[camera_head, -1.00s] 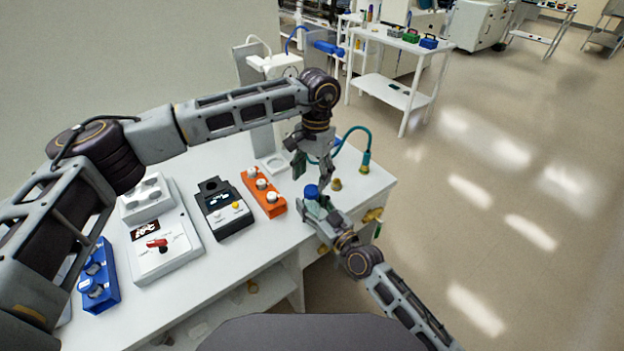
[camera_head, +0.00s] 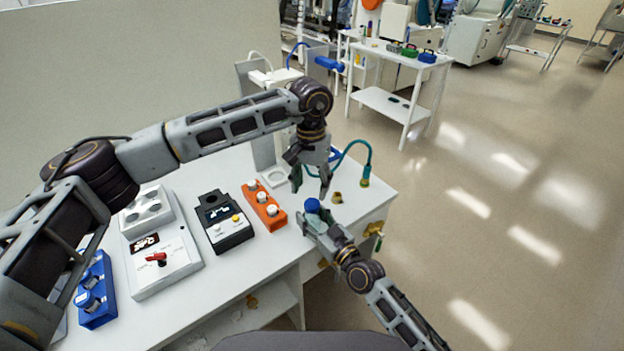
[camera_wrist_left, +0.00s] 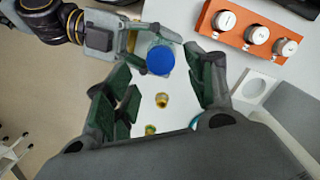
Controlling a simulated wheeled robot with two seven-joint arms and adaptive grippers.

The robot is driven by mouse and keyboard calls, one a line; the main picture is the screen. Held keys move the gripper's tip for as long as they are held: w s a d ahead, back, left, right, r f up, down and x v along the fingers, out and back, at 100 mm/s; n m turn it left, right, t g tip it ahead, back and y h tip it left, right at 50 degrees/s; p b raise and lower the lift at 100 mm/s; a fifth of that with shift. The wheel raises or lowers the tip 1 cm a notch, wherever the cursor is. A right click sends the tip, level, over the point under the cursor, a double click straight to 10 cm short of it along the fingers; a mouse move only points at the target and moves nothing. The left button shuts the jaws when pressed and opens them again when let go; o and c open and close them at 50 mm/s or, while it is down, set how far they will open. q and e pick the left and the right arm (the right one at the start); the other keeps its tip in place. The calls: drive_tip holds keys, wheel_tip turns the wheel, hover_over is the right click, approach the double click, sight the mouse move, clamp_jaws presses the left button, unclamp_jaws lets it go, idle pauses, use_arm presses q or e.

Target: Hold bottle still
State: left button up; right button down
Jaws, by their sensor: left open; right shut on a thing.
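The bottle has a blue cap (camera_head: 312,206) and a clear body, which shows partly under the cap (camera_wrist_left: 160,60) in the left wrist view. My right gripper (camera_head: 314,219) is shut on the bottle near the front right of the white bench. In the left wrist view it reaches in from the upper left, with its fingers (camera_wrist_left: 150,40) around the bottle. My left gripper (camera_head: 310,190) is open and points down just above the cap. Its two fingers (camera_wrist_left: 160,78) stand apart on either side of the bottle in the left wrist view, with nothing between the pads touching them.
An orange block with several white-capped vials (camera_head: 264,205) stands left of the bottle. A small brass piece (camera_head: 337,197) and teal hose (camera_head: 368,160) are close right.

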use_arm(q)
drive_tip(key=n, duration=0.3)
drive_tip(key=r+n, duration=0.1)
drive_tip(key=n, duration=0.3)
drive_tip(key=shift+d, duration=0.1)
drive_tip(key=n, duration=0.3)
drive_tip(key=shift+r+n+t, duration=0.2)
drive_tip(key=shift+n+t, duration=0.1)
drive_tip(key=n, duration=0.3)
drive_tip(key=shift+d+n, duration=0.1)
drive_tip(key=shift+n, duration=0.3)
drive_tip(key=n, duration=0.4)
drive_tip(key=shift+r, duration=0.1)
drive_tip(key=n, duration=0.3)
drive_tip(key=shift+n, duration=0.4)
drive_tip(key=n, duration=0.3)
drive_tip(key=shift+n, duration=2.1)
drive_tip(key=shift+f, duration=0.2)
